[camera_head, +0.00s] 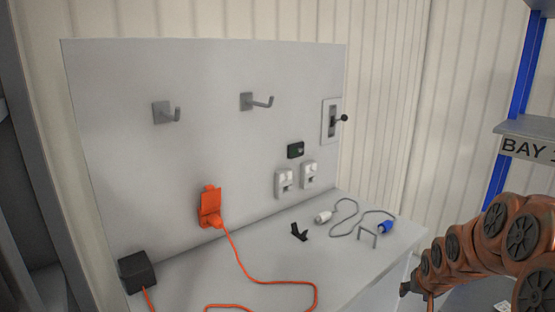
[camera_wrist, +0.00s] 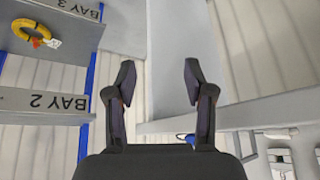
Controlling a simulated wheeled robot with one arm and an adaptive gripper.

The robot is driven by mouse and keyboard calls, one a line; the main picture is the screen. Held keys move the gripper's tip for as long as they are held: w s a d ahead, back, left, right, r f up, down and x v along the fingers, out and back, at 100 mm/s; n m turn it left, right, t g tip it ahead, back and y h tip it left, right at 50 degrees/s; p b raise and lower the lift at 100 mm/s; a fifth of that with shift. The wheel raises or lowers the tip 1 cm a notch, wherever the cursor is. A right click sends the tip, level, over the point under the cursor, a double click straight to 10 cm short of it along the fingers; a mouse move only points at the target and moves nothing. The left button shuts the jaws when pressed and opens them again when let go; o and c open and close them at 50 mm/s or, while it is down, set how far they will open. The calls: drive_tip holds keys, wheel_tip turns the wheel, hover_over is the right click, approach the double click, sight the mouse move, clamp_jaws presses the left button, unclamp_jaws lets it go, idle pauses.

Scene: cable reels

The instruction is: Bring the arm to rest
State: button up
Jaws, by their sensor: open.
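My gripper (camera_wrist: 158,72) shows in the wrist view with its two dark fingers spread wide apart. Nothing is between them; pale surfaces lie beyond. My copper-coloured arm (camera_head: 490,245) reaches in from the lower right of the head view, beside the right end of the bench (camera_head: 345,288). A small dark part shows at its left end, too little to make out the fingers there. The arm appears apart from the bench and the things on it.
A grey panel (camera_head: 130,130) carries two hooks, a lever switch (camera_head: 332,120), white sockets and an orange plug (camera_head: 210,205) with its cable. A grey cable with a blue connector (camera_head: 386,227) lies on the bench. Shelving (camera_head: 527,127) stands right; a yellow coil (camera_wrist: 33,33) sits on a shelf.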

drive_tip(key=s+a+r+n+g+p, duration=0.1)
drive_tip(key=s+a+r, duration=0.5)
drive_tip(key=s, duration=0.6)
drive_tip(key=s+a+r+n+g+y+p, duration=0.1)
drive_tip(key=s+a+r+g+p, duration=0.3)
drive_tip(key=s, duration=0.8)
drive_tip(key=s+a+r+n+g+p, duration=0.1)
drive_tip(key=s+a+r+p, duration=0.3)
drive_tip(key=s+a+r, duration=0.4)
drive_tip(key=s+a+g, duration=0.1)
drive_tip(key=s, duration=0.3)
drive_tip(key=shift+s+a+r+g+p, duration=0.15)
drive_tip(key=shift+s+g+p, duration=0.15)
drive_tip(key=shift+s, duration=0.1)
